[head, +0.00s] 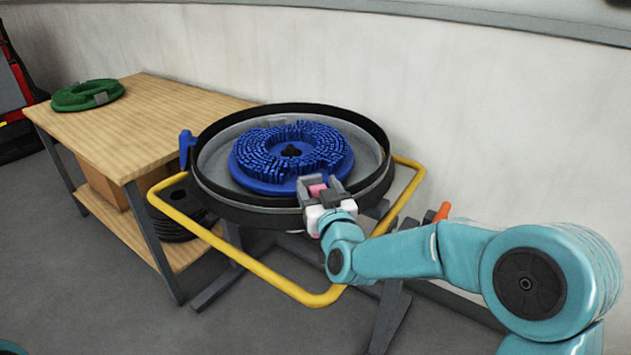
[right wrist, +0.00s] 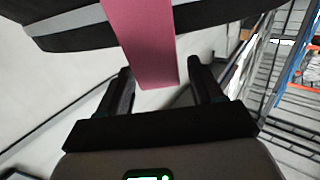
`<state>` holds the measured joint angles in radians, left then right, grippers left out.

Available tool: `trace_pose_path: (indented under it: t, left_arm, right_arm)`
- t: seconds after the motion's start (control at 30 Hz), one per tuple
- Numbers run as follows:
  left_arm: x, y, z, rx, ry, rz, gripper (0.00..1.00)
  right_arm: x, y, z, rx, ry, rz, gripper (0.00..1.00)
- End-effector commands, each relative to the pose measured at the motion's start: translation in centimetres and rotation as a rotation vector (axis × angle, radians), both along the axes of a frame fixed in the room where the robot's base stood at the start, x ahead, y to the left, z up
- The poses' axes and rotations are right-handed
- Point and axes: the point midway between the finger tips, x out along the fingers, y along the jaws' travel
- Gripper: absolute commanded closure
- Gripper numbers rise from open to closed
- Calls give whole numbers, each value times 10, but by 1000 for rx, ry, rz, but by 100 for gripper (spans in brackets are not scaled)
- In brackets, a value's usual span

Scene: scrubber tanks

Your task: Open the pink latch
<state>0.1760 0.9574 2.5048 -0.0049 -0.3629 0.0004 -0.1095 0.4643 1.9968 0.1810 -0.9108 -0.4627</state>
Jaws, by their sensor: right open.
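The pink latch (head: 317,190) is on the front rim of the round black tank (head: 243,211), mostly hidden by my right gripper (head: 322,188). In the right wrist view, the latch (right wrist: 148,40) is a flat pink strip hanging down from the dark rim. Its lower end appears between the two dark fingers of my right gripper (right wrist: 160,80), with gaps on both sides. The gripper is open and does not hold the latch. I cannot tell how deep the strip reaches between the fingers. My left gripper is out of view.
A blue brush disc (head: 290,153) lies in the tank. A yellow bar (head: 260,268) curves around the front. A wooden table (head: 140,130) with a green disc (head: 85,96) stands at left. A blue handle (head: 186,147) is on the tank's left. A pale wall is behind.

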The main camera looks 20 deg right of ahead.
Motion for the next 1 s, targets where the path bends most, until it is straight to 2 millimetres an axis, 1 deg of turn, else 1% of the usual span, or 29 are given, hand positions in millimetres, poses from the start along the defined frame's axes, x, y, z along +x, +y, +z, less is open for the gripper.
trace_pose_path:
  t: [0.03, 0.1, 0.2, 0.47, 0.57, 0.6, 0.67, 0.7, 0.87, 1.0]
  left_arm:
    - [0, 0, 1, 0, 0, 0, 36]
    - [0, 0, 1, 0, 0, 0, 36]
    - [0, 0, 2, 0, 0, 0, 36]
    - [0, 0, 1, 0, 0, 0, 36]
    - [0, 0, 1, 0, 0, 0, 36]
    - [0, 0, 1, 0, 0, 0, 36]
    - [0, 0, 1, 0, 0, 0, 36]
    - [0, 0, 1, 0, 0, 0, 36]
    - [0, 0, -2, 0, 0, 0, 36]
    - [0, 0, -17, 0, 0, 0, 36]
  right_arm:
    - [7, 0, 0, 0, 1, 0, 34]
    - [14, -1, 0, 0, 0, 0, 34]
    - [20, -1, 0, 0, 0, 0, 34]
    - [22, -1, 0, 0, 1, 0, 34]
    - [22, -1, 0, 0, 0, 0, 63]
    - [22, -1, 0, 0, 0, 0, 76]
    - [22, -1, 0, 0, 0, 0, 96]
    - [22, -1, 0, 0, 0, 0, 100]
    - [22, -1, -2, 0, -6, 0, 100]
    - [24, -1, -4, -1, -36, 0, 100]
